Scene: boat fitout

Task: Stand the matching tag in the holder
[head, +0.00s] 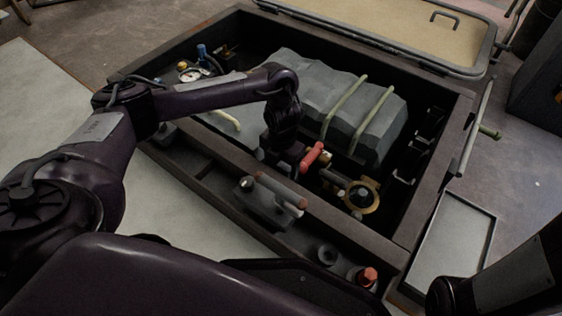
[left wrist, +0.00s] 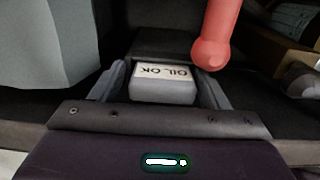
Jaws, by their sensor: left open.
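My left gripper (head: 283,160) reaches down into the open engine box, just left of a red handle (head: 312,156). In the left wrist view its fingers (left wrist: 160,88) are open. A pale block-like tag (left wrist: 163,90) lettered "OIL OK" lies between them, reading upside down. Gaps show between the tag and the fingers, so I see no clear grip. The tag is hidden in the head view. I cannot pick out the holder for certain. Only part of my right arm shows at the lower right of the head view; its gripper is out of view.
The red handle stands close to the right finger in the left wrist view (left wrist: 214,40). A grey engine cover (head: 315,90) fills the back of the box. A brass-ringed fitting (head: 361,197) is to the right. An empty shallow tray (head: 451,240) lies outside the box.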

